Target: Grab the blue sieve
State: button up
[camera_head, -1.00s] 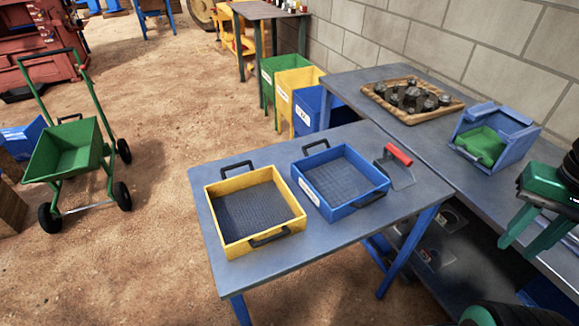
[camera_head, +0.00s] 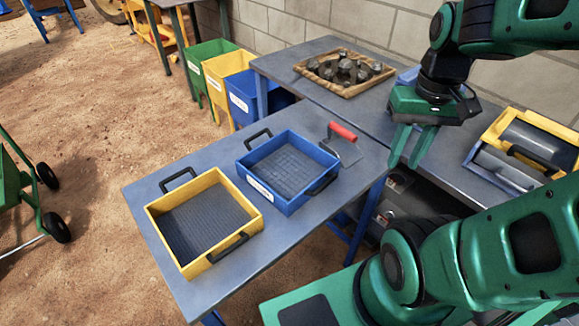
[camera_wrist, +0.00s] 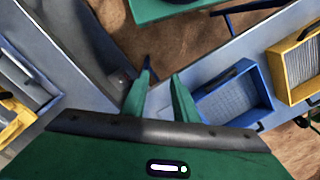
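The blue sieve (camera_head: 287,172) is a square blue frame with a grey mesh floor and dark handles on two opposite sides. It sits flat and empty on the small grey table (camera_head: 275,262), beside the yellow sieve (camera_head: 204,222). My gripper (camera_head: 404,164) points down, to the right of the blue sieve and higher up, apart from it. Its two green fingers are spread with nothing between them. In the wrist view the blue sieve (camera_wrist: 236,102) lies right of my gripper (camera_wrist: 160,86), partly hidden by the right finger and gripper body.
A red-handled scraper (camera_head: 343,132) lies close to the blue sieve's far right corner. A tray of rocks (camera_head: 344,71) and a yellow box (camera_head: 527,146) are on the bench behind and to the right. Green, yellow and blue bins (camera_head: 240,94) stand behind the table.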

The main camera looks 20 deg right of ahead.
jog(key=w+a+n, duration=0.4)
jog(key=w+n, duration=0.1)
jog(key=w, duration=1)
jog(key=n, duration=0.4)
send_over(312, 144)
jog(key=f, duration=0.4)
jog(key=w+f, duration=0.1)
jog(key=f, duration=0.1)
jog(key=shift+f, duration=0.35)
jog(key=shift+s+d+f, duration=0.1)
jog(key=shift+f, duration=1.45)
jog(key=shift+s+f, duration=0.1)
jog(key=shift+f, duration=1.45)
grip_shut()
